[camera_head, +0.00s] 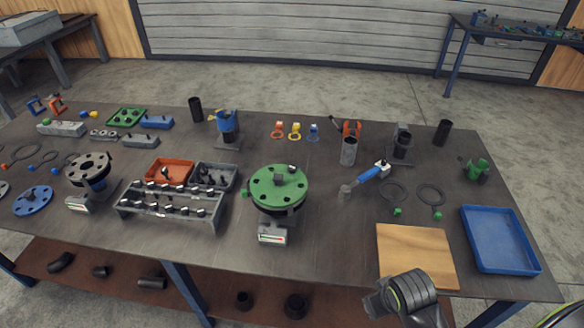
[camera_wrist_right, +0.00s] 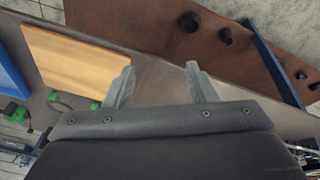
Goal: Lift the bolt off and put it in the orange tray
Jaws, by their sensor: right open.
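A green round flange (camera_head: 264,197) sits on a dark pipe stand in the middle of the table. Several dark bolts or holes ring its top, with one small bolt-like piece (camera_head: 292,168) at the far edge; they are too small to tell apart. The orange tray (camera_head: 158,180) lies left of the flange, with small dark pieces in it. My right gripper (camera_wrist_right: 160,80) is open and empty in the wrist view, over the table's front edge and right of the flange. My left gripper is not in view.
A rack of bolts (camera_head: 168,208) stands in front of the orange tray, and a grey tray (camera_head: 229,187) adjoins it. A blue-handled tool (camera_head: 370,174) lies right of the flange. A wooden board (camera_head: 415,253) and blue tray (camera_head: 498,240) lie at right.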

